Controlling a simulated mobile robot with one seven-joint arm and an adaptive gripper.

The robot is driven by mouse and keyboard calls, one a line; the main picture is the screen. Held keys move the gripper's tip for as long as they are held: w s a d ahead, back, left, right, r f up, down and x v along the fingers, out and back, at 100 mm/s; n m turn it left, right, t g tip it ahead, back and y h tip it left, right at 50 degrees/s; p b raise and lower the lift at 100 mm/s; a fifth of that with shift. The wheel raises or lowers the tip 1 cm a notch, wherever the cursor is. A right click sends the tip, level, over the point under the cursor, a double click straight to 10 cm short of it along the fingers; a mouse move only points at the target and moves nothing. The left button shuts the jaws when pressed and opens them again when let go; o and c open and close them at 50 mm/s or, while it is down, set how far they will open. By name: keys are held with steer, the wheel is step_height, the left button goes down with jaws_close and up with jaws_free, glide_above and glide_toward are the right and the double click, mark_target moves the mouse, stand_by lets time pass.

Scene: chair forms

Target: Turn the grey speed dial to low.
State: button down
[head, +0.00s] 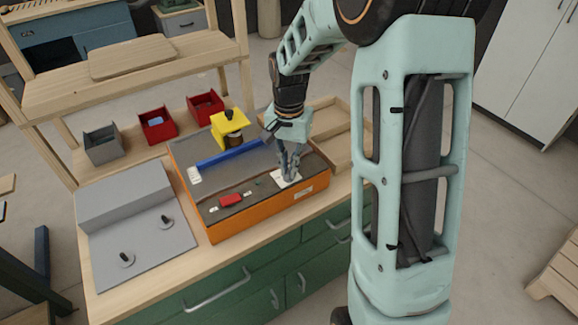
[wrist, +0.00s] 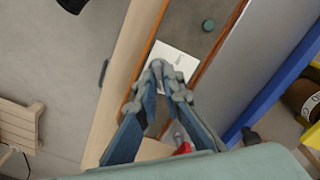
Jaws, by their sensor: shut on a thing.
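My gripper (head: 288,175) points down at the right end of the orange-sided machine (head: 258,219), over a small white plate (head: 281,183). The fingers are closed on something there. Faint dark marks show on the plate, too small to read.
A red switch part (head: 230,200) and a blue bar (head: 229,153) are on the machine. A yellow block (head: 229,123) stands behind. Red bins (head: 158,122) and a grey bin (head: 103,146) sit at the back left. A grey panel (head: 140,232) with two knobs lies left.

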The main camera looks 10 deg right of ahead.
steer(key=shift+n, duration=0.3)
steer(key=n+p, duration=0.1)
steer(key=n, duration=0.4)
steer(key=shift+a, duration=0.1)
steer(key=n+p, duration=0.1)
steer(key=n, duration=0.4)
steer(key=shift+a+r+n, duration=0.1)
steer(key=shift+n, duration=0.3)
steer(key=n+p, duration=0.1)
steer(key=n, duration=0.3)
steer(key=shift+n, duration=0.3)
steer(key=shift+a+n+p, duration=0.15)
steer(key=shift+n+p, duration=0.75)
steer(key=shift+n, duration=1)
steer(key=c, duration=2.1)
jaws_free()
steer(key=shift+s, duration=0.1)
